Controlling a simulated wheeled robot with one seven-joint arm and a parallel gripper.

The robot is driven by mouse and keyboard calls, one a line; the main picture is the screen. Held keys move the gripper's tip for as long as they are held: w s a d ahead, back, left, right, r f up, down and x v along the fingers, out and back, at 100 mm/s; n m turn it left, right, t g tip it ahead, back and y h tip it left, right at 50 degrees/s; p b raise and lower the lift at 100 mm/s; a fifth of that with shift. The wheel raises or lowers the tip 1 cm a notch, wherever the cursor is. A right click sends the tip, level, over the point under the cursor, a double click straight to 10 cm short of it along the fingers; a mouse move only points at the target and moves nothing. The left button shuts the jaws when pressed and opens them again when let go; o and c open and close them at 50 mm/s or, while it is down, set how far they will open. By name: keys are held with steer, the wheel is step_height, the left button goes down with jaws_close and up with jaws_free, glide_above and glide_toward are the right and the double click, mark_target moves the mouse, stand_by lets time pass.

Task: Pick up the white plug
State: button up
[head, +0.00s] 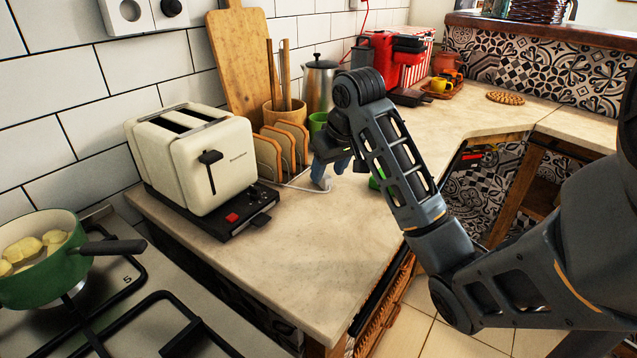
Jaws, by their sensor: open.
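What looks like the white plug (325,184) lies on the pale countertop, right of the wooden toast rack, with a thin white cord running left from it toward the toaster. It is small and partly covered, so its exact shape is hard to make out. My gripper (333,166) points down just above and beside it, at the end of my arm. The gripper is open. My arm hides part of the fingers, and I cannot tell whether they touch the plug.
The cream toaster (194,158) and the wooden toast rack (280,152) stand to the left. A green cup (318,122) and a metal pot (320,84) are behind the gripper. A green pot (40,260) sits on the stove. The front countertop is clear.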

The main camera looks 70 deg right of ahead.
mark_target(327, 177)
steer(key=x, duration=0.3)
steer(key=shift+s+d+f, duration=0.1)
steer(key=shift+f, duration=0.05)
jaws_close()
stand_by(0.4)
